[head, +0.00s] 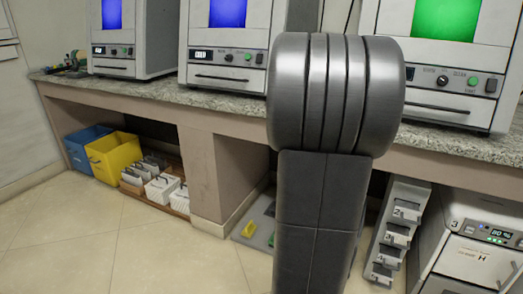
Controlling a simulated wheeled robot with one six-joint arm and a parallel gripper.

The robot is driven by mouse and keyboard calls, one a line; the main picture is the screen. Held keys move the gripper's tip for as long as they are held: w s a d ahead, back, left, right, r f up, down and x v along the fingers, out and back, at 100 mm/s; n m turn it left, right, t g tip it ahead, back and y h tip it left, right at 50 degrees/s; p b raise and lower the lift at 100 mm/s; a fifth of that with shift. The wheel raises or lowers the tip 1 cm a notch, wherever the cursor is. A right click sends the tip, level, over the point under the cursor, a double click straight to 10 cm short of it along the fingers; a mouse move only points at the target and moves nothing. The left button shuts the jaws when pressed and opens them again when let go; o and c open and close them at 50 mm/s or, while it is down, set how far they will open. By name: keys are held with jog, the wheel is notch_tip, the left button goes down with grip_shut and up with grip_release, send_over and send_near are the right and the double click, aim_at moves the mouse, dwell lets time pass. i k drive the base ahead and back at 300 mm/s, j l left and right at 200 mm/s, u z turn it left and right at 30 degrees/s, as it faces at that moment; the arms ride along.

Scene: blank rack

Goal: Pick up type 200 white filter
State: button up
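I cannot pick out a type 200 white filter for sure, as no number 200 is readable. Several white box-like pieces (162,189) with dark handles stand in a brown tray (179,208) on the floor under the counter, left of centre. My gripper is not in view. A thick grey part of my arm fills the middle of the view and hides part of the counter and the floor behind it.
A blue bin (84,148) and a yellow bin (114,158) stand left of the tray. A grey mat (262,222) with a yellow item lies under the counter. Machines with blue and green screens stand on the stone counter (150,91). A white unit (475,253) stands at lower right. The left floor is clear.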

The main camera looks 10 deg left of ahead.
aim_at(158, 191)
jog(key=i+j+u, duration=0.15)
jog(key=j+u, duration=0.15)
jog(key=i+j+u, duration=0.2)
jog(key=j+u, duration=0.15)
jog(key=i+j+u, duration=0.4)
jog(key=i+j, duration=0.6)
jog(key=i+j+u, duration=0.1)
jog(key=i+j, duration=0.55)
jog(key=i, duration=0.25)
jog(key=k+l+u, duration=0.1)
jog(key=l, duration=0.4)
